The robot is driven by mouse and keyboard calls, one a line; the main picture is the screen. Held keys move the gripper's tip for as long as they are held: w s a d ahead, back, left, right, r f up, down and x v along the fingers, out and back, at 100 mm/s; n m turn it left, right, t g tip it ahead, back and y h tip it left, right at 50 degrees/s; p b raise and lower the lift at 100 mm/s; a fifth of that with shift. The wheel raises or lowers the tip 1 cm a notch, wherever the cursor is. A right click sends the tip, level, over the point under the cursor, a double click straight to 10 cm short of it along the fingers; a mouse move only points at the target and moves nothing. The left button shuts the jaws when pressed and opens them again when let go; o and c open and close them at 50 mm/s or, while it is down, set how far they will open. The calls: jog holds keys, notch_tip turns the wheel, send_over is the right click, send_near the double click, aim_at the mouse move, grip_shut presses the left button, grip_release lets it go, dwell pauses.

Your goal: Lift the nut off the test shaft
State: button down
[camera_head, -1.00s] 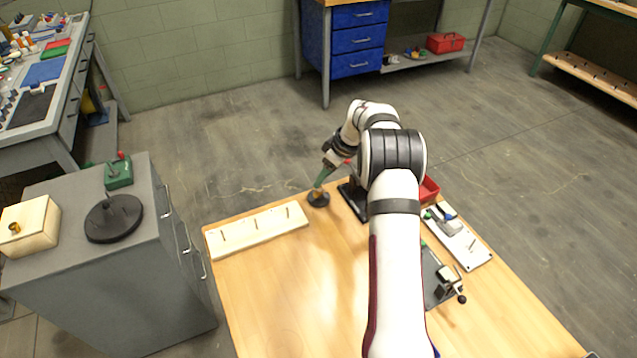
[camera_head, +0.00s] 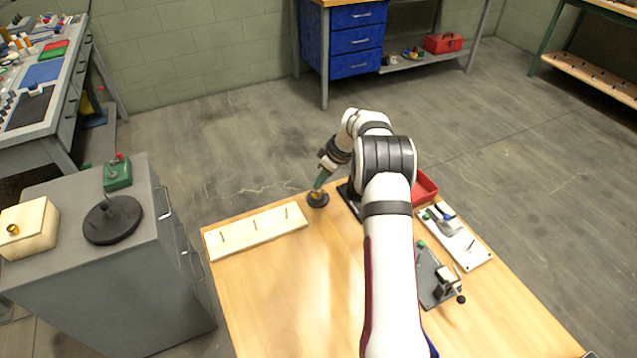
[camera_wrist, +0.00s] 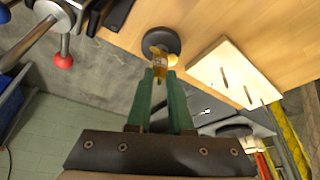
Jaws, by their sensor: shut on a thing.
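A brass-yellow nut (camera_wrist: 160,67) is between the green fingers of my gripper (camera_wrist: 159,74) in the wrist view. The fingers are shut on it. A round black base (camera_wrist: 161,41) is just beyond the nut, and it also shows at the back edge of the wooden table in the head view (camera_head: 318,200). My gripper (camera_head: 319,186) comes down over this base from above, tilted. The nut and fingers hide most of the shaft, so I cannot tell whether the nut is still around it.
A pale wooden board with upright pegs (camera_head: 255,232) lies left of the base. A red bin (camera_head: 425,187), a white peg plate (camera_head: 455,240) and a dark clamp plate (camera_head: 438,280) are to the right. A grey cabinet (camera_head: 110,290) stands left of the table. The table's front left is clear.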

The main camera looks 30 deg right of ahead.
jog(key=s+d+r, duration=0.7)
jog(key=s+r, duration=0.2)
jog(key=r, duration=0.2)
jog(key=shift+d, duration=0.25)
